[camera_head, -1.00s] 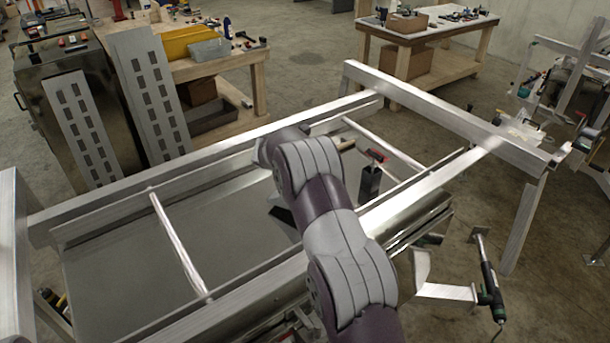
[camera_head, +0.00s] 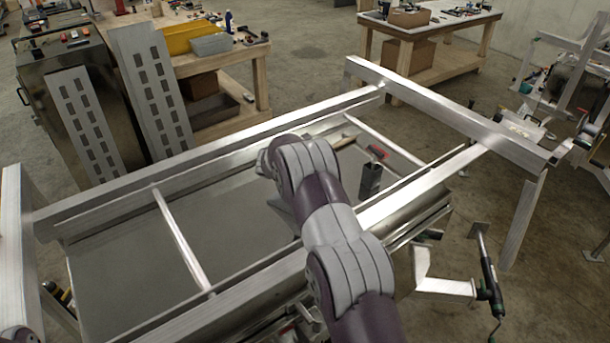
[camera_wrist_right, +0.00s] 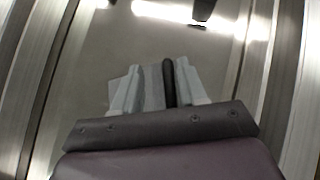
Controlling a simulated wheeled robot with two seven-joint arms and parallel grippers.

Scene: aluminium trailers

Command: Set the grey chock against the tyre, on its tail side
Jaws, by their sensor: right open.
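My right gripper (camera_wrist_right: 158,72) is open in the right wrist view, with pale fingers on both sides. Between them is a grey piece (camera_wrist_right: 151,88) with a black bar beside it, which looks like the grey chock. I cannot tell whether the fingers touch it. In the head view my right arm reaches over the trailer's near rail and hides most of this gripper; a grey part (camera_head: 281,207) shows at its left, and I cannot tell if it is chock or gripper. I see no tyre that I can make out. My left gripper is not in view.
The aluminium trailer frame (camera_head: 110,205) has long rails and cross tubes (camera_head: 182,240) over a grey floor. A dark block with a red-topped handle (camera_head: 371,180) stands on it, right of my arm. Two slotted ramps (camera_head: 152,95) lean behind. Workbenches (camera_head: 425,30) stand farther back.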

